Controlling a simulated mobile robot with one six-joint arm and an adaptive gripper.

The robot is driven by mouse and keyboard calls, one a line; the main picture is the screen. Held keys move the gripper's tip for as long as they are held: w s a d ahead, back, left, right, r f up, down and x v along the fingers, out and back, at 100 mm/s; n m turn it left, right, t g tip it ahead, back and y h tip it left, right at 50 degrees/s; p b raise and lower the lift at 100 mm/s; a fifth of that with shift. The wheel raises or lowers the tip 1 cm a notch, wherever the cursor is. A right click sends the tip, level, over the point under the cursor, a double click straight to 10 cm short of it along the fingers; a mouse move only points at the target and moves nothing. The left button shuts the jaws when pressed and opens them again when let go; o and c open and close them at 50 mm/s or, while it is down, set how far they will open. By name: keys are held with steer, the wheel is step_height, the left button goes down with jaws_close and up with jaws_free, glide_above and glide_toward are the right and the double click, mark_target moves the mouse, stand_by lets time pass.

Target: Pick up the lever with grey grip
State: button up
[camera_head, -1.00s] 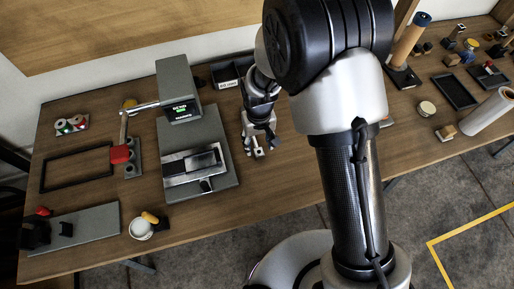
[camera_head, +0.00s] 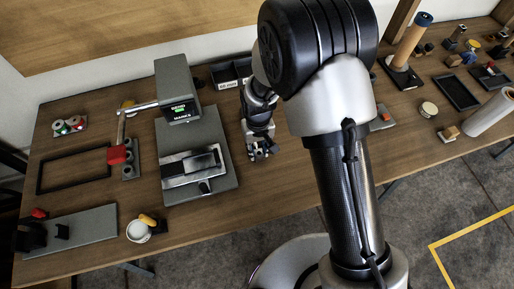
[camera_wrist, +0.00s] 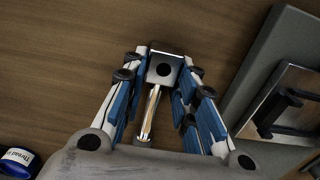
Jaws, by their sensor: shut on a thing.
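My gripper (camera_head: 262,152) is low over the wooden table, just right of the grey press-like machine. In the wrist view my gripper (camera_wrist: 165,72) has its blue-padded fingers closed around a metal piece, which I take to be the lever (camera_wrist: 163,72). In the head view the fingers largely cover the piece. Whether it touches the table is unclear.
The machine's grey base (camera_head: 222,168) stands close left of my gripper. A red-gripped lever (camera_head: 117,154) is further left, by a grey holed block. A black bin (camera_head: 226,78) stands behind. A blue-labelled spool (camera_wrist: 18,162) shows in the wrist view. Bare table lies right of my gripper.

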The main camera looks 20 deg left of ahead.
jaws_close()
steer(key=shift+r, duration=0.1)
